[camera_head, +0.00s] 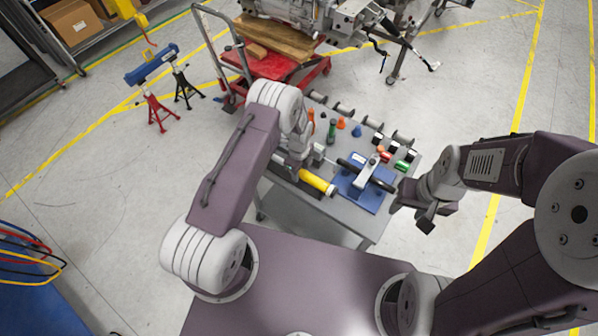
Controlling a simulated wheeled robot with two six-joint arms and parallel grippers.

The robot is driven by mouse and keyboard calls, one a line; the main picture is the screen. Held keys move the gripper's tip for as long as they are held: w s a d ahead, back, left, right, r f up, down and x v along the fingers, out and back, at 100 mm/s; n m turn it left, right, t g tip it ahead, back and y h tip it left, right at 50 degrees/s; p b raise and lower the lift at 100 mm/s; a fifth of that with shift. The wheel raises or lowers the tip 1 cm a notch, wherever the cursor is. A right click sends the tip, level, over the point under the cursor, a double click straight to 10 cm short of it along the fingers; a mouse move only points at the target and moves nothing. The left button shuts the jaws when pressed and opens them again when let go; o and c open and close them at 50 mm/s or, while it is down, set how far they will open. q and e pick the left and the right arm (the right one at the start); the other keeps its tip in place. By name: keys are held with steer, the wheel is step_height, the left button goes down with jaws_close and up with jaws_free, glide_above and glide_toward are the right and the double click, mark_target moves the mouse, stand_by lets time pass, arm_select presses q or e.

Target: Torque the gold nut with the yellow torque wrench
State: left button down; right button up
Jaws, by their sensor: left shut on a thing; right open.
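The yellow torque wrench (317,182) lies low over the grey cart, its yellow handle pointing to the right. My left gripper (302,167) is shut at its upper left end; the fingertips are mostly hidden by my wrist. A blue fixture (376,205) with a grey metal arm and a black bar stands just right of the wrench handle. I cannot make out the gold nut at this size. My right gripper (427,216) is open and empty, off the cart's right edge, to the right of the fixture.
The grey cart top (345,228) carries several small coloured parts and dark cylinders along its far side. A red lift cart (270,75) with an engine stands beyond. A red jack stand (156,112) is at the left. The floor right of the cart is clear.

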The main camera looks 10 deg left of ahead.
arm_select(q)
steer(key=shift+r+p, duration=1.95)
steer(key=shift+r, duration=1.5)
step_height(320, 180, up, 8)
steer(key=p, duration=0.5)
steer(key=shift+f, duration=0.2)
